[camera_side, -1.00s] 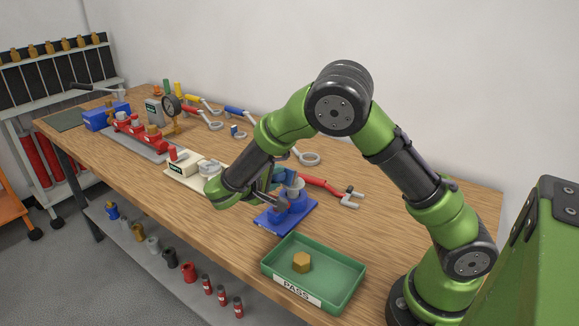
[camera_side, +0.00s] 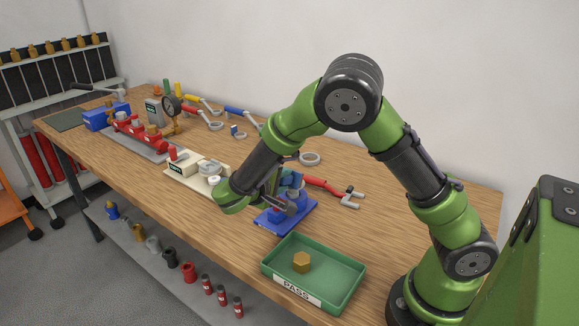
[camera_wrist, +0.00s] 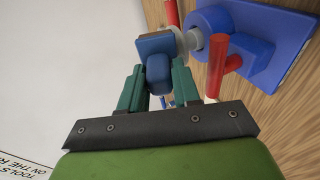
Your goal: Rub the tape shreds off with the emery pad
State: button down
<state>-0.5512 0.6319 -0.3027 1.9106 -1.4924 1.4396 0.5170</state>
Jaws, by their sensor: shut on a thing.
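My gripper (camera_wrist: 158,88) is shut on a blue pad (camera_wrist: 157,52), held between its teal fingers. The pad's head is against, or very close to, the pale grey end of a fitting (camera_wrist: 187,40). The fitting sticks out of a blue clamp (camera_wrist: 218,18) on a blue base plate. Tape shreds are too small to make out. In the side view my gripper (camera_side: 277,192) is over the blue base plate (camera_side: 302,222), with the pad (camera_side: 291,179) at the top of the clamp. My wrist partly hides the fitting there.
A green PASS tray (camera_side: 335,273) with a brass hex part (camera_side: 302,262) stands in front. A red-handled wrench (camera_side: 322,185) lies behind the clamp. A cream stand (camera_side: 185,174) and a red manifold (camera_side: 132,129) are to the left. Red bars (camera_wrist: 216,68) stick out near the clamp.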

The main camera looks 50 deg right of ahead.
jog(key=shift+w, duration=0.1)
jog(key=shift+w, duration=1)
jog(key=shift+s, duration=1.1)
jog(key=shift+w, duration=0.1)
jog(key=shift+w, duration=1)
jog(key=shift+s, duration=1.1)
